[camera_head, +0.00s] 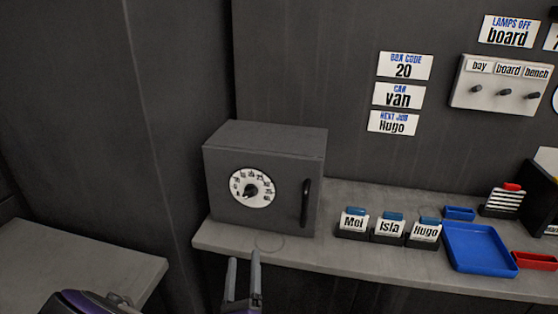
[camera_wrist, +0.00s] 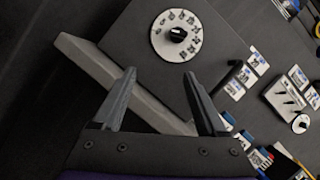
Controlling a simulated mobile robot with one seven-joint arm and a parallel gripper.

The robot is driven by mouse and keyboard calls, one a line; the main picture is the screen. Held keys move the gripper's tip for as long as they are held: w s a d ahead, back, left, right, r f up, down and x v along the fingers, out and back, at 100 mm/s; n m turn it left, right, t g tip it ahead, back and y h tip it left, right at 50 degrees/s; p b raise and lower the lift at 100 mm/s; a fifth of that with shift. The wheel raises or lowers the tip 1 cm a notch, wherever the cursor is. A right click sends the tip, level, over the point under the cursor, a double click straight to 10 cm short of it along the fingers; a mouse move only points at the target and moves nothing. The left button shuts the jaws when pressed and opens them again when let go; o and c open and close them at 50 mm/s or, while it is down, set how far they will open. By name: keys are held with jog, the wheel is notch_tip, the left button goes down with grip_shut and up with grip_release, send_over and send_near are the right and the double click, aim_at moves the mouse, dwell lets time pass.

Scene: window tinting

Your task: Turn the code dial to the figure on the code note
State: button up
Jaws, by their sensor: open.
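The code note (camera_head: 404,66) on the back wall reads "BOX CODE 20". The code dial (camera_head: 252,187) is a white disc with black figures and a black knob, on the front of a dark grey box (camera_head: 225,210). The knob's exact setting is too small to read surely. The dial also shows in the wrist view (camera_wrist: 177,35), beyond the fingertips. My gripper (camera_head: 243,262) is in front of the shelf edge, below and in front of the box. In the wrist view its two fingers (camera_wrist: 160,75) are apart, with nothing between them, and do not touch the dial.
The box has a black handle (camera_head: 306,203) at its right. On the shelf (camera_head: 330,258) stand name holders Mei (camera_head: 354,222), Isla (camera_head: 388,228) and Hugo (camera_head: 425,230), and a blue tray (camera_head: 478,248). A switch panel (camera_head: 503,84) is on the wall. Another grey surface (camera_head: 75,270) is at left.

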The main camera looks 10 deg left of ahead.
jog(key=m+h, duration=0.1)
jog(key=m, duration=0.1)
send_near(249, 197)
jog(key=shift+t, duration=0.3)
jog(key=x, duration=0.9)
jog(key=shift+w+a+f, duration=0.1)
jog(key=shift+w+f, duration=0.1)
jog(key=shift+f, duration=0.05)
grip_shut()
